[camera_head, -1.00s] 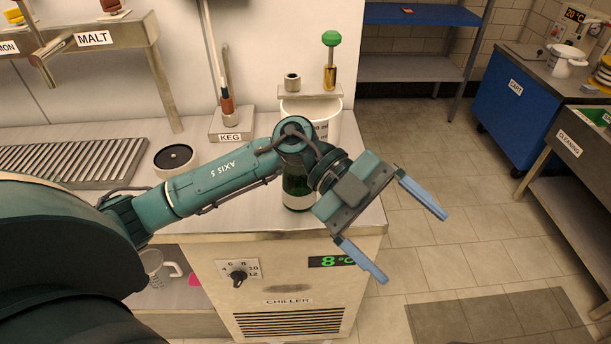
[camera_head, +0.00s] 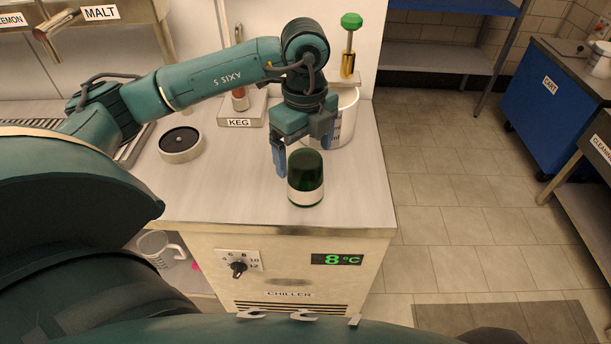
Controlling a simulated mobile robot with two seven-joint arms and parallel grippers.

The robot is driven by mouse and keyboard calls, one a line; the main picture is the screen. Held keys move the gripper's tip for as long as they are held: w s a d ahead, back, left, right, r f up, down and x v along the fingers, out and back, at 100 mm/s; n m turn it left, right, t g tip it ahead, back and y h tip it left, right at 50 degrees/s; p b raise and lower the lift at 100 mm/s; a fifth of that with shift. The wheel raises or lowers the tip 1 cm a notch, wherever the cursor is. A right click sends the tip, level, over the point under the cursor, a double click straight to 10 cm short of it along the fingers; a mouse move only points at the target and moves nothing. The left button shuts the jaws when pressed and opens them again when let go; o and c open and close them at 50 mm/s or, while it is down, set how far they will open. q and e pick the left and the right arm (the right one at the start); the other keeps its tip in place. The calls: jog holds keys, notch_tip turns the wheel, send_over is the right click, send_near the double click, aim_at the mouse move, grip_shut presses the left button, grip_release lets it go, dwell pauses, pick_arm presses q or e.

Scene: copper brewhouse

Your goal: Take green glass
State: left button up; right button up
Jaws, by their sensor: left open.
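The green glass (camera_head: 305,168) stands upright on the counter above the chiller, near its front edge. It is dark green with a pale band around its lower part. My left gripper (camera_head: 302,160) points down just behind and above the glass. Its blue left finger shows beside the glass on the left; the other finger is mostly hidden. The gripper is open, and I cannot tell whether it touches the glass. My right gripper is not in view.
A white container (camera_head: 345,118) stands close behind the gripper. A round black-topped disc (camera_head: 180,143) and the KEG stand (camera_head: 243,108) are to the left. The counter (camera_head: 235,195) is bare left of the glass. Floor lies to the right.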

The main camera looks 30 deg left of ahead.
pick_arm(q)
jog(key=shift+w+f+p, duration=0.15)
jog(key=shift+f+p, duration=0.05)
jog(key=shift+f, duration=1.25)
jog(key=shift+w+f+p, duration=0.1)
jog(key=shift+f+p, duration=0.1)
jog(key=shift+f, duration=1.25)
jog(key=c, duration=1.2)
